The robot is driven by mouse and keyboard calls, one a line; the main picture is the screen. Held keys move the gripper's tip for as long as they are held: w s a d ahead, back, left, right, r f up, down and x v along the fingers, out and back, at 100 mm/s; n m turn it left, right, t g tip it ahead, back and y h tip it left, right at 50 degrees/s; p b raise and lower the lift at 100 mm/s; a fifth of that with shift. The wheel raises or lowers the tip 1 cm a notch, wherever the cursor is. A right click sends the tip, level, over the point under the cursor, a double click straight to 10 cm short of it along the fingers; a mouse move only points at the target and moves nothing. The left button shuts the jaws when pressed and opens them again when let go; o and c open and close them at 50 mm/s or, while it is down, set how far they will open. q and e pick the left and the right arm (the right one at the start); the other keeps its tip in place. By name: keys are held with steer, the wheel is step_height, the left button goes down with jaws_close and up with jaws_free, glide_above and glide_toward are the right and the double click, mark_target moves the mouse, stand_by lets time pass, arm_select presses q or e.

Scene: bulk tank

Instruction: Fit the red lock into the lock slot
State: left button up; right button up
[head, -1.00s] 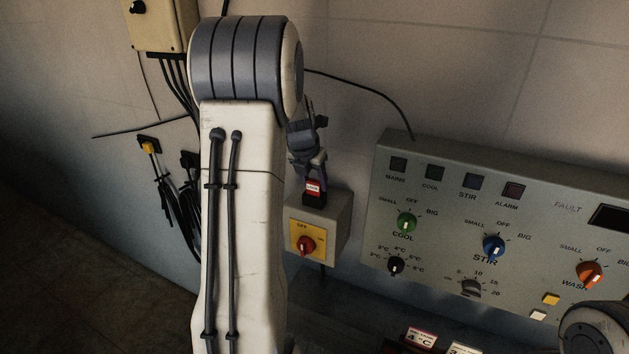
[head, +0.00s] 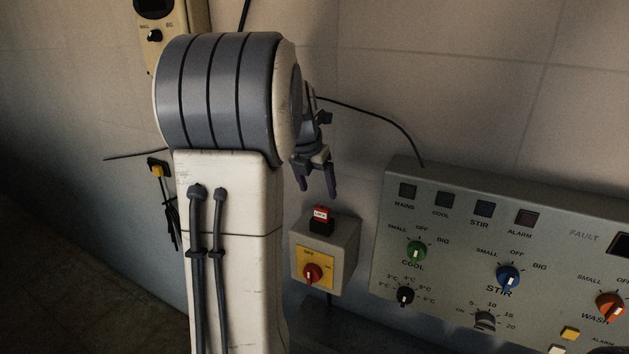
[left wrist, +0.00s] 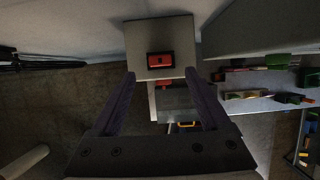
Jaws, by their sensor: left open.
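The red lock (head: 320,213) stands upright on top of the grey isolator box (head: 345,240), with its lower part in a dark holder that looks like the lock slot (head: 321,228). In the left wrist view the red lock (left wrist: 160,61) sits in a dark frame on the box top. My left gripper (head: 318,193) is open and empty above the box, its fingers pointing down, apart from the lock. The box front has a yellow plate with a red rotary knob (head: 312,273). How deep the lock sits is too small to tell. My right gripper is not in view.
A grey control panel (head: 440,245) with knobs and lamps stands close to the right of the box. My left arm covers the wall at left. A cable runs along the wall behind the gripper. The wall above the box is clear.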

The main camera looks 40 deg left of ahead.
arm_select(q)
steer(key=s+d+f+m+g+h, duration=0.1)
steer(key=s+d+f+m, duration=0.15)
steer(key=d+m, duration=1)
steer(key=s+d+f+m+g+h, duration=0.1)
steer(key=s+d+m, duration=0.3)
steer(key=d+m, duration=0.85)
steer(key=s+d+f+m+g, duration=0.1)
steer(key=s+d+f+m, duration=0.2)
steer(key=s+d+m, duration=0.3)
steer(key=s+d+f+m+g, duration=0.1)
steer(key=s+d+f+m, duration=0.2)
steer(key=s+m, duration=0.9)
steer(key=d+m, duration=0.3)
steer(key=shift+f, duration=0.25)
steer(key=shift+s+d+f, duration=0.1)
steer(key=shift+f, duration=0.05)
step_height(320, 180, down, 4)
steer(key=b, duration=0.4)
steer(key=shift+r, duration=0.2)
